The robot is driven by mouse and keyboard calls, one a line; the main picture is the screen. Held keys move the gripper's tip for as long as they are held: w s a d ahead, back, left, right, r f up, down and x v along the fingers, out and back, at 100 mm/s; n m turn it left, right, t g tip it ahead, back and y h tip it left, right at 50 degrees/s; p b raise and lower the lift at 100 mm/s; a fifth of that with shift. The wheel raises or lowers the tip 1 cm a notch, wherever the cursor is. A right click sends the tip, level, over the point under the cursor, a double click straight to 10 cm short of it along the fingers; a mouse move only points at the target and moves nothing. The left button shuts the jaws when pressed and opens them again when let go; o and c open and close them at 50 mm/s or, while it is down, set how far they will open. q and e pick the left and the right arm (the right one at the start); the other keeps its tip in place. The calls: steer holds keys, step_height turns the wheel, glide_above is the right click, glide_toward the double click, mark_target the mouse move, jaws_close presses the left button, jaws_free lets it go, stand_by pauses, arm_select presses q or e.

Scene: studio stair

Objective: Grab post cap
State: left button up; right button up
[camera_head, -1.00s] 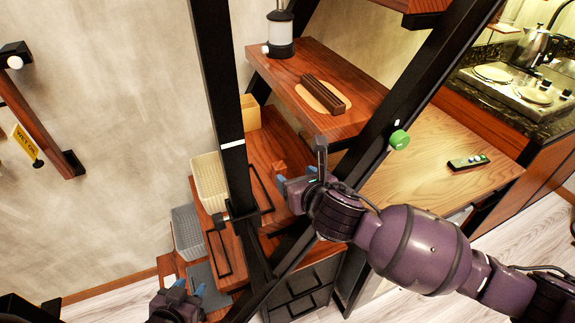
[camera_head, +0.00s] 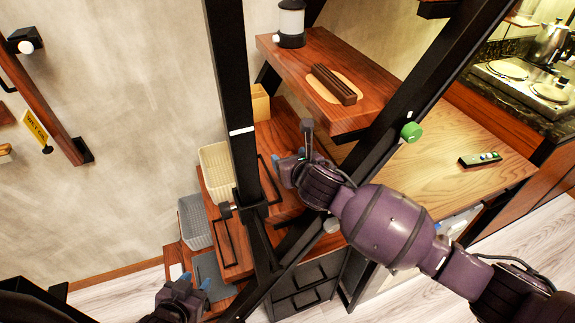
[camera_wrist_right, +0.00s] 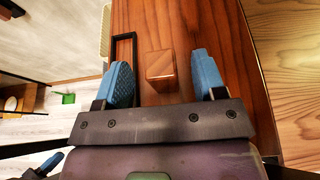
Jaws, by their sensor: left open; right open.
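The post cap appears to be a small reddish wooden block (camera_wrist_right: 160,68) on a wooden stair tread. In the right wrist view it lies ahead of my right gripper (camera_wrist_right: 157,78), between the lines of the two blue fingers and apart from both. In the head view my right gripper (camera_head: 290,162) is over the tread and hides the block. It is open and empty. My left gripper (camera_head: 196,282) is open and empty, low at the bottom left near the lower steps.
Black steel posts (camera_head: 232,110) cross in front of the stair. A beige basket (camera_head: 215,170) and a grey basket (camera_head: 196,222) stand on lower treads. A lantern (camera_head: 291,22) and a slatted wooden piece (camera_head: 333,84) sit on the upper tread.

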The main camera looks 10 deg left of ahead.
steer(key=shift+x, duration=1.05)
steer(key=c, duration=1)
